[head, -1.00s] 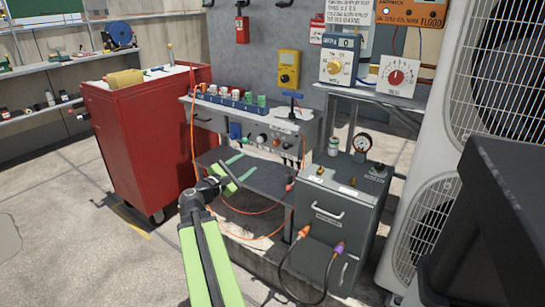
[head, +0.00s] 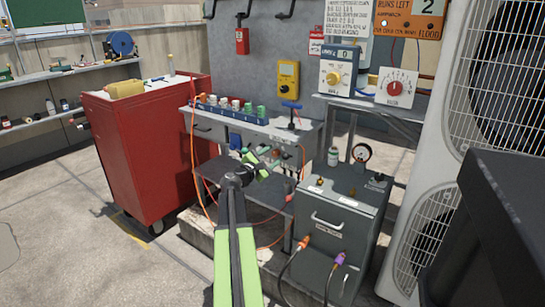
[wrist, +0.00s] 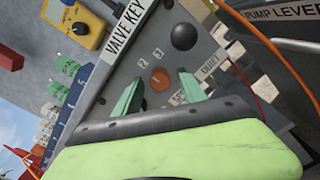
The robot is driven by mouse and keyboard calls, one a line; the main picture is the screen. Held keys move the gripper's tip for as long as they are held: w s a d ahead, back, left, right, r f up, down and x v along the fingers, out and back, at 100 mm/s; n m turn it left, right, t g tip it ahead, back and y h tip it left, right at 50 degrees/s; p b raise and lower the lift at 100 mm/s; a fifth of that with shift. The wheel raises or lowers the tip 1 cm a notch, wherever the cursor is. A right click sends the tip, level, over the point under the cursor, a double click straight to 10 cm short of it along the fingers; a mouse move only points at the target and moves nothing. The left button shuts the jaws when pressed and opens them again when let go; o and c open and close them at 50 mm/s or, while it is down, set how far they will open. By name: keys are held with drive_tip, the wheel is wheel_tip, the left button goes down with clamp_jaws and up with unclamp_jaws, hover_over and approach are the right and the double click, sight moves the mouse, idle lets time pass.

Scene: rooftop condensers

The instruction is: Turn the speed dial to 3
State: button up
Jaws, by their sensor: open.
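A white panel with a red round dial (head: 394,88) and a ring of marks stands on the shelf at right; its label is too small to read. Left of it, a blue-and-white box carries a yellow dial (head: 333,78) under a display showing 0. I cannot tell from the labels which is the speed dial. My gripper (head: 262,165) is before the bench panel, well left of and below both. In the wrist view my gripper (wrist: 159,90) is open and empty, its green fingers either side of an orange round knob (wrist: 160,79) with numbers 2 and 3 beside it.
A grey cabinet (head: 335,235) with a gauge (head: 361,152) stands right of my arm. A blue T-handle (head: 291,107) rises from the bench. A black ball knob (wrist: 184,37) is near the fingers. Orange cables (wrist: 265,45) hang close by. A condenser (head: 430,215) is at right.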

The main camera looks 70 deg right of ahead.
drive_tip(key=shift+c, duration=0.2)
clamp_jaws()
drive_tip(key=shift+m, duration=0.3)
drive_tip(key=m, duration=0.4)
drive_tip(key=shift+m, duration=2.2)
drive_tip(key=shift+s, duration=0.1)
drive_tip(key=shift+o, duration=0.2)
unclamp_jaws()
